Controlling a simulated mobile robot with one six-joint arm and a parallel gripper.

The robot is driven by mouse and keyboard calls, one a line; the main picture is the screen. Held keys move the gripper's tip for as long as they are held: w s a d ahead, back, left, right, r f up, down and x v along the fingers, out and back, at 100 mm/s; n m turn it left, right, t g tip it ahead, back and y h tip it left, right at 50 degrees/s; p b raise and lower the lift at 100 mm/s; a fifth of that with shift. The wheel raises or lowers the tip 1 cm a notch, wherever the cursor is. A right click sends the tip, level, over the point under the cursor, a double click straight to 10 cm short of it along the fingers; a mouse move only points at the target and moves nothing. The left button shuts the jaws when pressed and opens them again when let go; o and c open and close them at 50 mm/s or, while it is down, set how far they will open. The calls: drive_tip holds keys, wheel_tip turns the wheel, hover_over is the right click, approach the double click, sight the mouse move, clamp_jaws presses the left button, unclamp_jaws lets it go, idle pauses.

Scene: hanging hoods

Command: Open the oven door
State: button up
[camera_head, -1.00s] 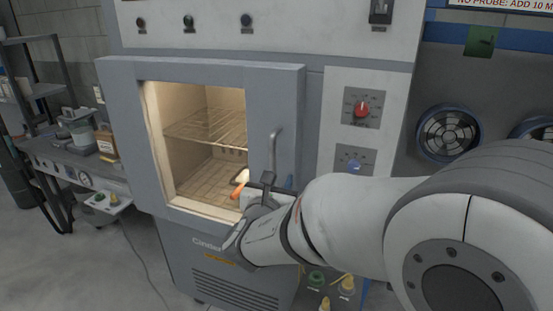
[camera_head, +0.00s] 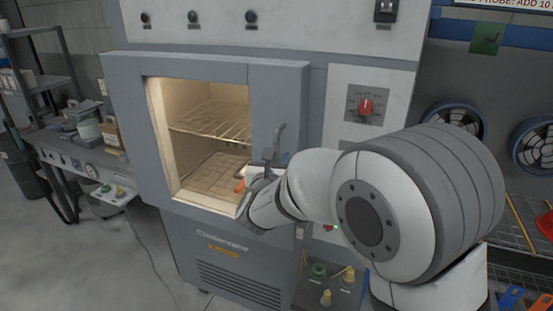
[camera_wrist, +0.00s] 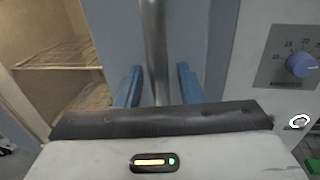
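The oven door (camera_head: 281,100) is a grey frame around a lit window and looks shut against the oven body. Its vertical metal handle (camera_head: 275,146) is on the door's right side. My gripper (camera_head: 268,170) is at the lower part of the handle, largely hidden by my wrist and arm in the head view. In the wrist view, my gripper's two blue fingers (camera_wrist: 157,86) are open, one on each side of the handle (camera_wrist: 154,45), with gaps showing on both sides.
Wire racks (camera_head: 212,122) show through the window. A red knob (camera_head: 366,106) is on the panel right of the door; a blue knob (camera_wrist: 301,64) shows in the wrist view. A bench (camera_head: 80,155) with jars stands at left, with open floor before it.

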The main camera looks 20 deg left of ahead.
clamp_jaws()
idle(0.4)
